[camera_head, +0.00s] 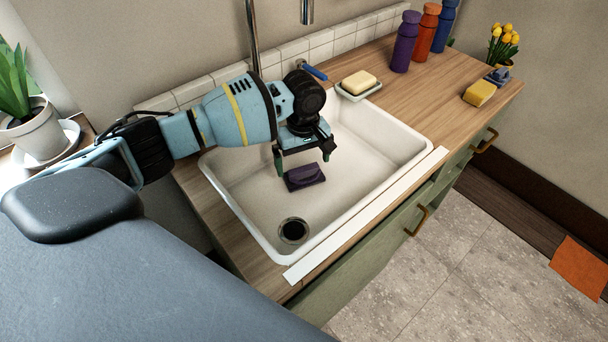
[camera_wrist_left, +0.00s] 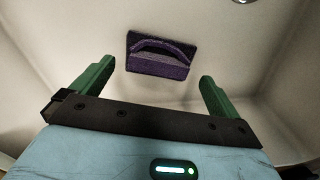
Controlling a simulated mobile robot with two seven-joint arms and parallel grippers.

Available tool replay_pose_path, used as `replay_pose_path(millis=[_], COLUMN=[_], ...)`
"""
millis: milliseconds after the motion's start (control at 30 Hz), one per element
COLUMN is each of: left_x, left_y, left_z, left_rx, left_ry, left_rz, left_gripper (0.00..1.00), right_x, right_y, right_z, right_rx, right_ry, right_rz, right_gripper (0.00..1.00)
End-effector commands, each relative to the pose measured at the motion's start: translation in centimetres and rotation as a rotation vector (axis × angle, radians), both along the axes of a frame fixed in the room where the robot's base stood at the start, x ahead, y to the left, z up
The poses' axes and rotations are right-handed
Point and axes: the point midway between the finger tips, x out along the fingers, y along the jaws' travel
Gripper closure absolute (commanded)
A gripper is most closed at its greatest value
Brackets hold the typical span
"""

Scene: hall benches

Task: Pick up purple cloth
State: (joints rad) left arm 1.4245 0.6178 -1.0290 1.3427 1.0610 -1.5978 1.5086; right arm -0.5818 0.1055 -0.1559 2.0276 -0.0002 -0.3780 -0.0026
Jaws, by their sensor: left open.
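The purple cloth (camera_head: 305,177) lies folded on the floor of the white sink (camera_head: 375,190), behind the drain. My left gripper (camera_head: 303,167) reaches into the sink from above and is open, its fingers pointing down over the cloth. In the left wrist view the cloth (camera_wrist_left: 161,56) shows beyond and between the two green fingertips of my left gripper (camera_wrist_left: 157,78). The fingers are apart from the cloth and nothing is between them. My right gripper is not in view.
The drain (camera_head: 293,231) is at the sink's near end. A soap dish (camera_head: 359,91) with yellow soap (camera_head: 359,82) stands at the sink's back edge. Several bottles (camera_head: 405,42) and a yellow sponge (camera_head: 479,94) stand on the wooden counter to the right. The faucet (camera_head: 252,35) rises behind the arm.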

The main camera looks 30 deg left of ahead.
Motion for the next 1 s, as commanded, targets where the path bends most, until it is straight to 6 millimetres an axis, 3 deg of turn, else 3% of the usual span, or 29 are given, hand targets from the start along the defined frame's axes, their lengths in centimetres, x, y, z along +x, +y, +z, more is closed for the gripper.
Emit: replay_pose_path(millis=[200,533,767,1000], left_x=[0.0,0.1,0.1,0.1], left_y=[0.0,0.0,0.0,-0.1], left_z=[-3.1,-3.5,-3.5,-3.4], left_rx=[0.0,-0.001,-0.001,-0.001], left_ry=[0.002,-0.001,-0.001,-0.001], left_rz=[0.0,0.0,0.0,0.0], left_gripper=[0.0,0.0,0.3,0.32], right_x=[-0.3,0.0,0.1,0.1], right_y=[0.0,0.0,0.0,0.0], right_z=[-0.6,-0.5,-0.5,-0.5], right_rx=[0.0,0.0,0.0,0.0], right_ry=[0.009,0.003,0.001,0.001], right_rz=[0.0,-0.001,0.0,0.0], right_gripper=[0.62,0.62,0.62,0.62])
